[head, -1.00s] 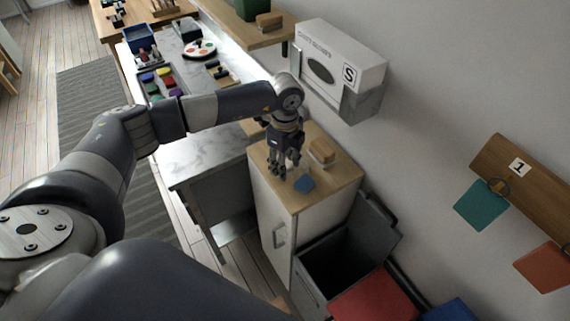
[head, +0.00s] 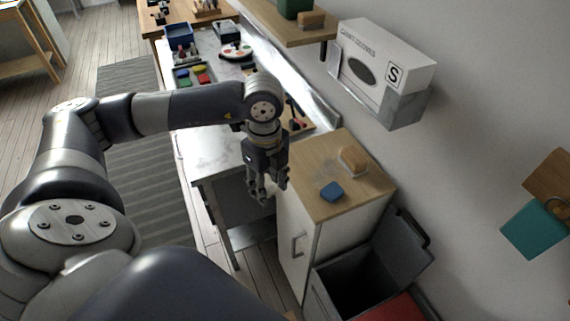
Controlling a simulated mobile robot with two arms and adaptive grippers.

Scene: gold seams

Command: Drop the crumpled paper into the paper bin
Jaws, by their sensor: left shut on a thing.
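My left gripper (head: 264,190) points down beside the left edge of the wooden-topped cabinet. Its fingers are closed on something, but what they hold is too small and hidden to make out. I cannot see crumpled paper anywhere else. A dark grey bin (head: 318,292) stands in front of the cabinet, with its grey lid (head: 402,248) tipped up and its inside dark. A red lid (head: 392,309) shows right beside it, cut by the lower edge. I cannot tell which bin is for paper. My right gripper is not in view.
The cabinet top (head: 318,208) holds a blue block (head: 332,192) and a wood-backed block (head: 353,160). A glove box (head: 385,65) hangs on the wall above. A teal card (head: 535,230) hangs at right.

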